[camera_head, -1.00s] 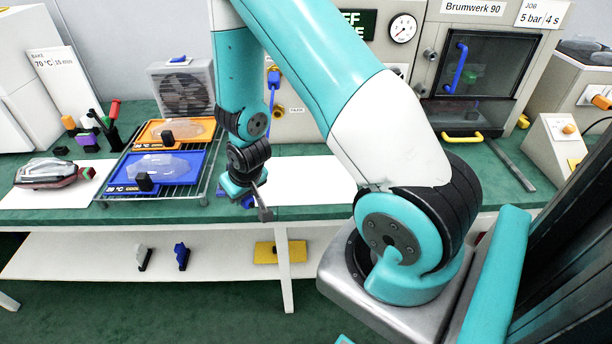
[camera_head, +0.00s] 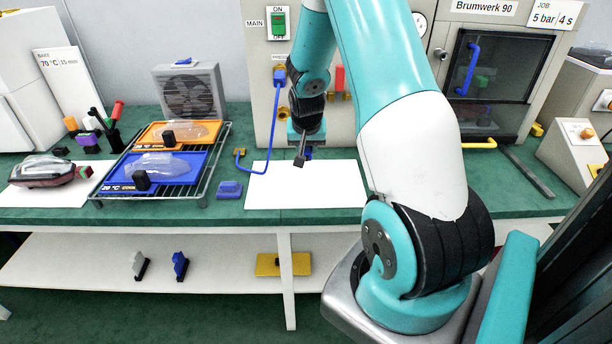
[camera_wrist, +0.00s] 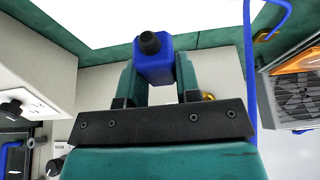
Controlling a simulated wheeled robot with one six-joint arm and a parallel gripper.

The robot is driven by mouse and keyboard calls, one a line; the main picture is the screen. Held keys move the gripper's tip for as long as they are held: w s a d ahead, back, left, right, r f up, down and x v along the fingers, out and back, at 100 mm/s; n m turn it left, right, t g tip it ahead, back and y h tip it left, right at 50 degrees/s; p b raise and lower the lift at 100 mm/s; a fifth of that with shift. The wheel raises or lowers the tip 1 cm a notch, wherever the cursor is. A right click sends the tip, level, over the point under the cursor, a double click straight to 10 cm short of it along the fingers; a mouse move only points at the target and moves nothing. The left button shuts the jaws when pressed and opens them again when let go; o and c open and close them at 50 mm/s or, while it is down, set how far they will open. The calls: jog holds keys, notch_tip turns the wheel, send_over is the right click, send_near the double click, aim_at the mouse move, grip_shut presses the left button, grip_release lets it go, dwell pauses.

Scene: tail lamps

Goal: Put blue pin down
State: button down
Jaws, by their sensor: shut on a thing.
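The blue pin (camera_wrist: 154,66) is a blue block with a black round knob. In the wrist view it is clamped between the teal fingers of my gripper (camera_wrist: 155,80). In the head view my gripper (camera_head: 303,150) points down near the back edge of a white sheet (camera_head: 300,195) on the green bench. There the pin is mostly hidden by my wrist. Whether the pin touches any surface cannot be told. In the wrist view the white sheet (camera_wrist: 130,12) fills the top, beyond the pin.
A blue cable (camera_head: 272,115) hangs left of my wrist. A wire rack with a blue tray (camera_head: 190,178) and an orange tray (camera_head: 212,138) stands farther left. The panel (camera_head: 258,60) rises behind my gripper. The sheet's front is clear.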

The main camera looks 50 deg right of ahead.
aim_at(306, 181)
notch_tip(306, 181, down, 10)
jog(key=shift+p, duration=0.35)
jog(key=shift+f, duration=0.2)
jog(key=c, duration=0.8)
grip_release()
jog(key=shift+r, duration=0.1)
